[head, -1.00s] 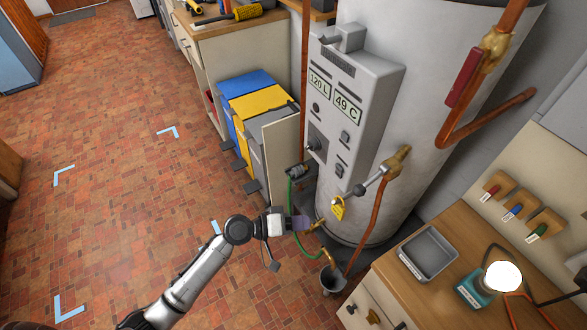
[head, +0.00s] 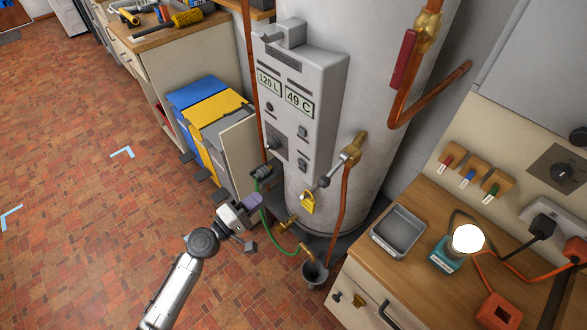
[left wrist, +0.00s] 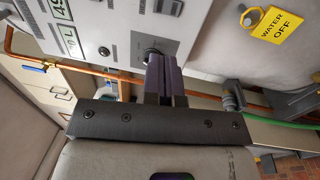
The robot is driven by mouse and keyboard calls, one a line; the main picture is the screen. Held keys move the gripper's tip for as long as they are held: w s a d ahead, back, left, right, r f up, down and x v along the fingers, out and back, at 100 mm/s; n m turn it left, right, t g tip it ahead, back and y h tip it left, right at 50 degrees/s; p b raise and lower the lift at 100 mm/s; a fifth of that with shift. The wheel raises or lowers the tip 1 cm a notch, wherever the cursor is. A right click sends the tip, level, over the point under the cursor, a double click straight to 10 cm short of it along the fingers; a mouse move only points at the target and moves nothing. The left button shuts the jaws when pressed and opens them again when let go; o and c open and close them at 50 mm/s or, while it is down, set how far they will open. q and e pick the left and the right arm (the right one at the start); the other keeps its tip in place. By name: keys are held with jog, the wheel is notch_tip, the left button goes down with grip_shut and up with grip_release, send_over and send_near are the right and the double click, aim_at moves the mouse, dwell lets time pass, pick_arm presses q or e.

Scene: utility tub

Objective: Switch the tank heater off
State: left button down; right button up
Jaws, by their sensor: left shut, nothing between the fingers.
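The tank heater (head: 385,95) is a large pale cylinder with a grey control box (head: 325,75) on its front. My left gripper (head: 256,200) has purple fingers that are shut and empty, below the box in the head view. The right gripper is not in view.
A yellow tag (left wrist: 273,25) reading WATER OFF hangs at a valve right of the box. Copper pipes (head: 342,200) and a green hose (head: 270,235) run nearby. A wooden counter (head: 390,270) with a grey tray (head: 398,232) stands right. Brick floor lies open at left.

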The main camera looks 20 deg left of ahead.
aim_at(300, 164)
pick_arm(q)
jog(key=x, duration=1.4)
jog(key=shift+s+p, duration=0.1)
jog(key=shift+p, duration=0.3)
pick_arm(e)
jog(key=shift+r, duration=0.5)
